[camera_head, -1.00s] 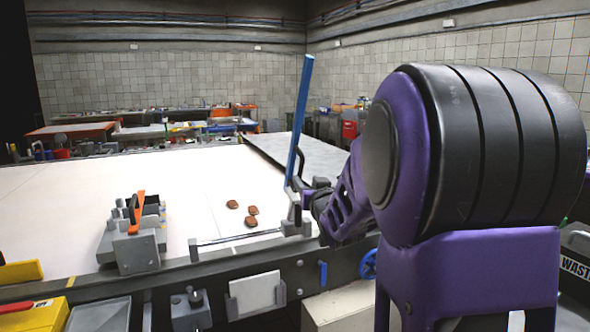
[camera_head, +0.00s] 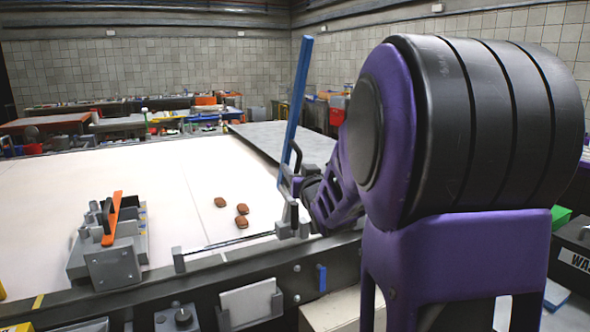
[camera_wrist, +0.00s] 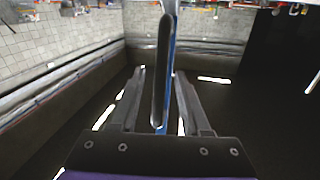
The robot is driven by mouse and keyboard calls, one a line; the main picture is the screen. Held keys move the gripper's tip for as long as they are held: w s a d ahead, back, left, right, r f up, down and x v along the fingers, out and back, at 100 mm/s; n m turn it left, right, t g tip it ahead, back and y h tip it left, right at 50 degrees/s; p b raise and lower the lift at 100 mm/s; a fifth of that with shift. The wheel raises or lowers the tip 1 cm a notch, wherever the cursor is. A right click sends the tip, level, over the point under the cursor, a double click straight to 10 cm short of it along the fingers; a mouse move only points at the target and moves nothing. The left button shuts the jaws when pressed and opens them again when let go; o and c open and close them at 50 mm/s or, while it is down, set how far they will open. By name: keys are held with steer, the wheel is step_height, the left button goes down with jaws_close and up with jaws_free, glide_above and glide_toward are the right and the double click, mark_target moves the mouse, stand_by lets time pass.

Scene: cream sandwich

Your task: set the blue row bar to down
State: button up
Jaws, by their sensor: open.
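The blue row bar (camera_head: 296,100) stands nearly upright in the head view, its top leaning slightly right. Its lower end is by a grey bracket (camera_head: 291,212) at the front edge of the white table. My gripper (camera_head: 292,185) is low beside the bar, partly hidden by my purple arm. In the wrist view my gripper (camera_wrist: 160,88) is open, one finger on each side of the blue bar (camera_wrist: 172,50). A dark elongated part (camera_wrist: 160,75) covers much of the bar there. I cannot tell whether the fingers touch the bar.
Several brown pieces, including one brown piece (camera_head: 242,220), lie on the white table (camera_head: 130,180). A grey fixture with an orange lever (camera_head: 112,215) stands at the left front edge. A thin rod (camera_head: 230,242) runs along the front edge. A grey slab (camera_head: 275,137) lies behind the bar.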

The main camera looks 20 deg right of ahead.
jaws_close()
stand_by(1.3)
